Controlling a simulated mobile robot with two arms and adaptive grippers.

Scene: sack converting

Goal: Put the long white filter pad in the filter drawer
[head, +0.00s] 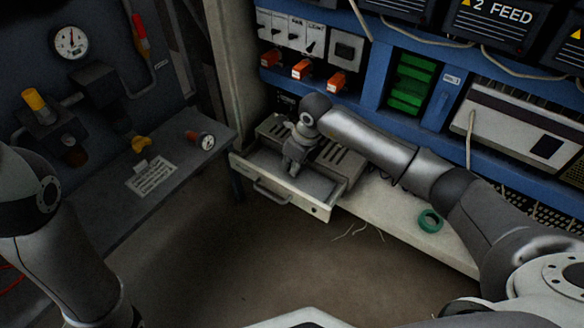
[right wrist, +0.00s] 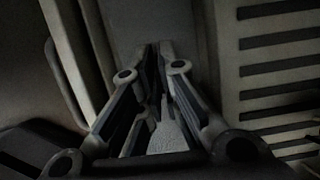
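The filter drawer (head: 318,210) is pulled out of the blue machine, with its pale front and handle toward me. My right gripper (head: 291,172) points down over the drawer's inside. In the right wrist view, its fingertips (right wrist: 154,52) are close together over a plain grey surface. A pale speckled patch shows between the finger links there, but I cannot tell what it is. I cannot make out a long white filter pad for certain in either view. The arm hides part of the drawer. My left arm shows at the left edge, its gripper out of view.
A slotted grey cover (head: 345,160) lies just behind the drawer. A green tape roll (head: 430,220) sits on the pale ledge to the right. Floor in front of the drawer looks clear.

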